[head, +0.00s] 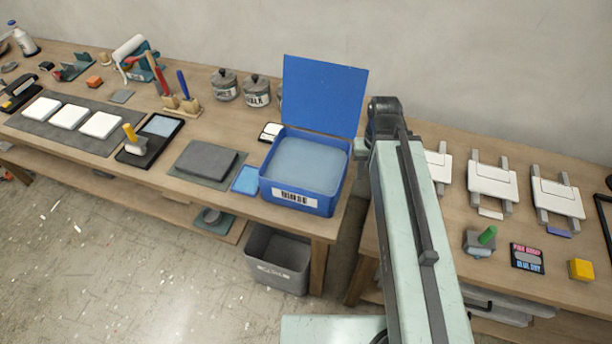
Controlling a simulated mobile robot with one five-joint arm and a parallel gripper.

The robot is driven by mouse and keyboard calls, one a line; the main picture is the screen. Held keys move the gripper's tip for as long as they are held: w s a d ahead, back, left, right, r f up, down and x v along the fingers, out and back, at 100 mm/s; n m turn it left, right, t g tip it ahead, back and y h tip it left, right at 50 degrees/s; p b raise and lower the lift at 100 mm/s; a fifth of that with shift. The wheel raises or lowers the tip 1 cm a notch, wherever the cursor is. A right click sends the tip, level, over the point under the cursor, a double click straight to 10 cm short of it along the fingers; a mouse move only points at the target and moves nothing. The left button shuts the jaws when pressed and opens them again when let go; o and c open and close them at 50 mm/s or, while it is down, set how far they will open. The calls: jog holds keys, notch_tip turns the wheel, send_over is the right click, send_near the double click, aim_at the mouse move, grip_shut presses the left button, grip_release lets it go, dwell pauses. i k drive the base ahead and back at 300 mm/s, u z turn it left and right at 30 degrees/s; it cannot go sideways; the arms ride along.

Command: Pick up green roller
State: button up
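A small tool with a green handle (488,235) is on the right-hand table, leaning up from a grey block-like base (478,244). It fits the green roller, but its roller part is too small to make out. It stands left of a small black sign and in front of the white panels. My arm rises through the middle of the head view, left of this tool and apart from it in the picture.
An open blue box (343,186) stands at the left table's right end. A grey bin (277,260) is on the floor below. White panels (492,180) on grey supports, a black sign (527,258) and a yellow block (581,269) share the right table. A gap separates the tables.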

aim_at(487, 240)
jog(key=k, duration=0.55)
jog(key=z, duration=1.3)
jog(key=k, duration=0.45)
jog(key=u, duration=0.2)
jog(key=i, duration=0.5)
